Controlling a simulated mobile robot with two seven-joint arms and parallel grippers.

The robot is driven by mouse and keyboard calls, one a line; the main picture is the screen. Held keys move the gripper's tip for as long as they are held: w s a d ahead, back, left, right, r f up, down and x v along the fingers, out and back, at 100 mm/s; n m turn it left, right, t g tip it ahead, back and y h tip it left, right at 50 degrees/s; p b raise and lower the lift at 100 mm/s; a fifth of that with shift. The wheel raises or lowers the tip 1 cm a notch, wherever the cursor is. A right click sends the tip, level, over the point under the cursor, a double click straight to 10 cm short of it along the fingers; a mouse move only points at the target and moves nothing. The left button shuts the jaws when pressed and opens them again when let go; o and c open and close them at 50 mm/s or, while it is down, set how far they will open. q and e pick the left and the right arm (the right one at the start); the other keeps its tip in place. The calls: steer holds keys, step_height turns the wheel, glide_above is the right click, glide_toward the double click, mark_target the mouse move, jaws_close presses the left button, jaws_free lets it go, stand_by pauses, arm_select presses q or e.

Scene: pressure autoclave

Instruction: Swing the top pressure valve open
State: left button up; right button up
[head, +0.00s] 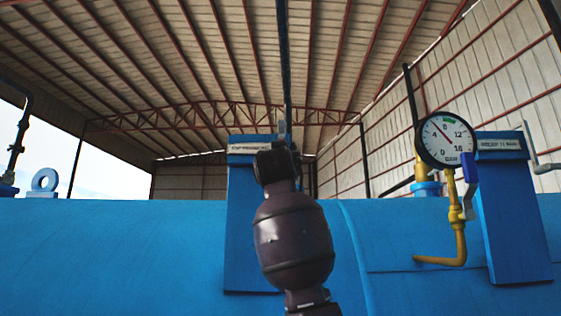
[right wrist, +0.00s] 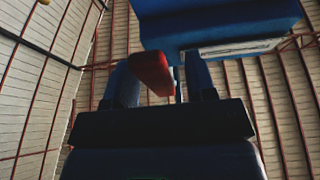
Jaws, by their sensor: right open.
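My right gripper (head: 280,150) is raised in front of the left blue post (head: 240,225) of the autoclave, and its wrist hides its fingertips in the head view. In the right wrist view my right gripper (right wrist: 163,84) is open. A red handle end (right wrist: 152,72), likely a valve lever, shows between the fingers, nearer the left one. I cannot tell whether it touches that finger. The labelled post top (right wrist: 215,25) is just above. A grey upright piece (head: 282,129) shows behind my gripper at the post top. My left gripper is not in view.
The blue autoclave body (head: 130,255) spans the front. At right stand a round pressure gauge (head: 446,139), a yellow pipe (head: 455,235), a small blue-handled valve (head: 469,168) and a second blue post (head: 510,215).

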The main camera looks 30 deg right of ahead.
steer(key=b+v, duration=0.2)
steer(key=v, duration=0.8)
steer(key=shift+s+a+f, duration=0.2)
stand_by(0.3)
